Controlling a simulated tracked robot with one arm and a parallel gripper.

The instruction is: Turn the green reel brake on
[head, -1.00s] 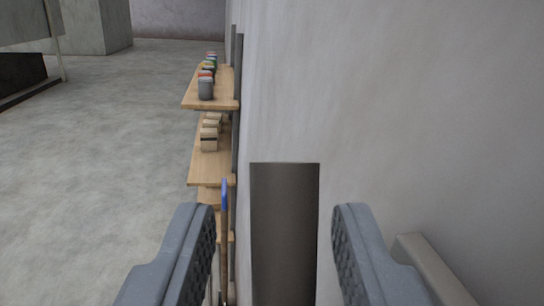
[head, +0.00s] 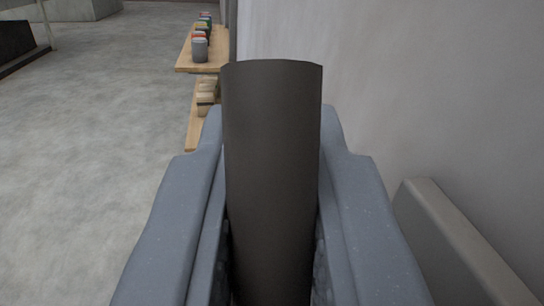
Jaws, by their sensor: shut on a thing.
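My gripper (head: 272,120) is shut on a dark grey-brown upright cylinder (head: 272,185), with one finger on each side of it. The cylinder fills the middle of the head view. Its top stands above the fingertips, and its lower end is cut off by the frame edge. I see no green part and no reel, so I cannot tell whether this cylinder belongs to the green reel brake.
A pale wall (head: 420,90) runs along the right, with a grey-beige box-like part (head: 445,235) beside my right finger. Wooden shelves (head: 187,63) with several cans (head: 199,48) and small blocks stand ahead on the left. The concrete floor (head: 90,150) at left is open.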

